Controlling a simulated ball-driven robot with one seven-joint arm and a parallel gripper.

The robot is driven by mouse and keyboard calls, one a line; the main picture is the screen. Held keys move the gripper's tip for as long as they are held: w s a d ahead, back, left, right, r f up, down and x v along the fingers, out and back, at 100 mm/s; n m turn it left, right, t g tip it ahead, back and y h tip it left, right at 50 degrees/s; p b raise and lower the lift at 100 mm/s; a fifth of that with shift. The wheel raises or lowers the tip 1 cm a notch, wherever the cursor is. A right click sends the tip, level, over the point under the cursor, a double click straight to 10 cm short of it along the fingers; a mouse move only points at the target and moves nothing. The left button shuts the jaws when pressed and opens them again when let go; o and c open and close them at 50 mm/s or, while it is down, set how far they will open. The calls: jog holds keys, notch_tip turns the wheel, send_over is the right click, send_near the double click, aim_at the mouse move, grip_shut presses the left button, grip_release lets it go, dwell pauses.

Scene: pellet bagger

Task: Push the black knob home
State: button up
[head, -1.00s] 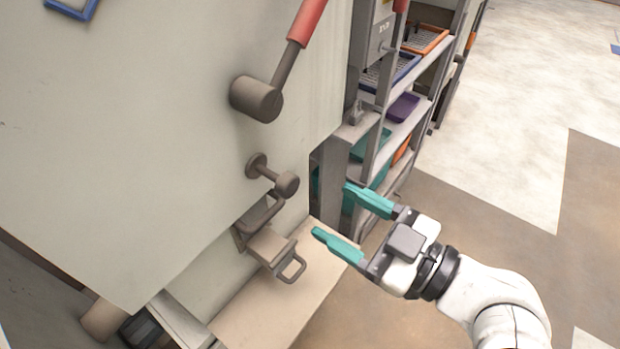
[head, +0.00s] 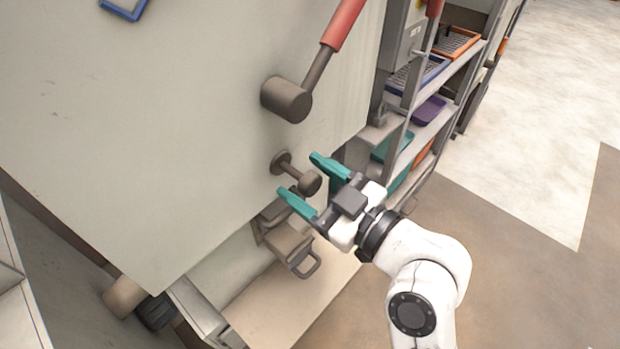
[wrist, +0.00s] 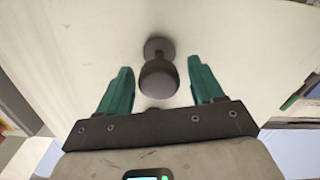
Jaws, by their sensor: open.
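The black knob (head: 310,182) looks dark brown-grey and sticks out on a short stem from a round flange on the pale machine panel (head: 170,120). In the wrist view the knob (wrist: 158,79) sits between the two teal fingers, a gap showing on each side. My gripper (head: 304,177) is open, with its fingertips on either side of the knob. It also shows in the wrist view (wrist: 162,85). I cannot tell whether either finger touches the knob.
A lever with a red grip (head: 343,25) and a dark hub (head: 287,99) is above the knob. A drawer-like block with a loop handle (head: 305,265) is just below. A shelf rack with trays (head: 428,110) stands right. Open floor (head: 530,200) lies further right.

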grip_shut()
jog(key=shift+b+x, duration=0.4)
jog(key=shift+x, duration=0.8)
jog(key=shift+r, duration=0.15)
grip_release()
jog(key=shift+a, duration=0.1)
jog(key=shift+s+d, duration=0.2)
jog(key=shift+d, duration=0.25)
jog(key=b+v, duration=0.2)
jog(key=v, duration=0.7)
jog(key=shift+s+d, duration=0.25)
jog(key=shift+s, duration=0.05)
